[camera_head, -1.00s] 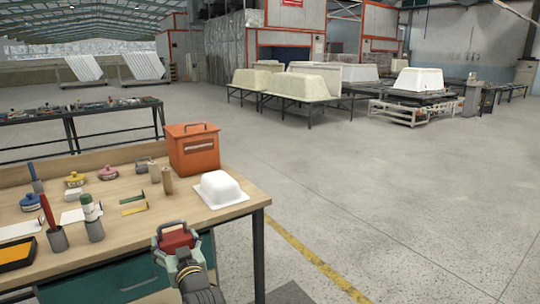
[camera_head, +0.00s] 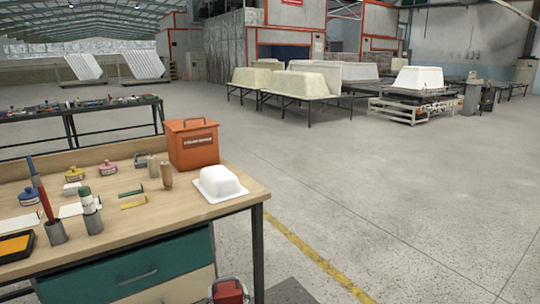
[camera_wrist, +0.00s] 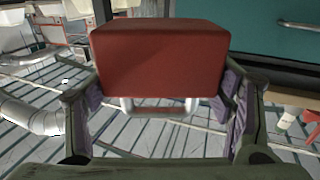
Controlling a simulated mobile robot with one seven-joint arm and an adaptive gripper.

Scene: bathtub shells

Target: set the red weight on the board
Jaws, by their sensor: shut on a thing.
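The red weight (camera_head: 228,291) is at the bottom edge of the head view, in front of the bench's right end and below its top. In the wrist view the red weight (camera_wrist: 160,62) fills the upper middle, with its metal handle between the fingers. My gripper (camera_wrist: 162,105) is shut on this handle. In the head view only its top shows, cut off by the frame. Two flat white pieces lie on the bench, one (camera_head: 78,210) in the middle and one (camera_head: 20,224) at the left. I cannot tell whether either is the board.
The wooden bench (camera_head: 140,232) carries an orange box (camera_head: 193,146), a white tub-shaped shell (camera_head: 220,183), cups with tools, small tins and a black-and-yellow tray (camera_head: 14,246). A teal drawer (camera_head: 130,273) is under its top. The floor to the right is clear.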

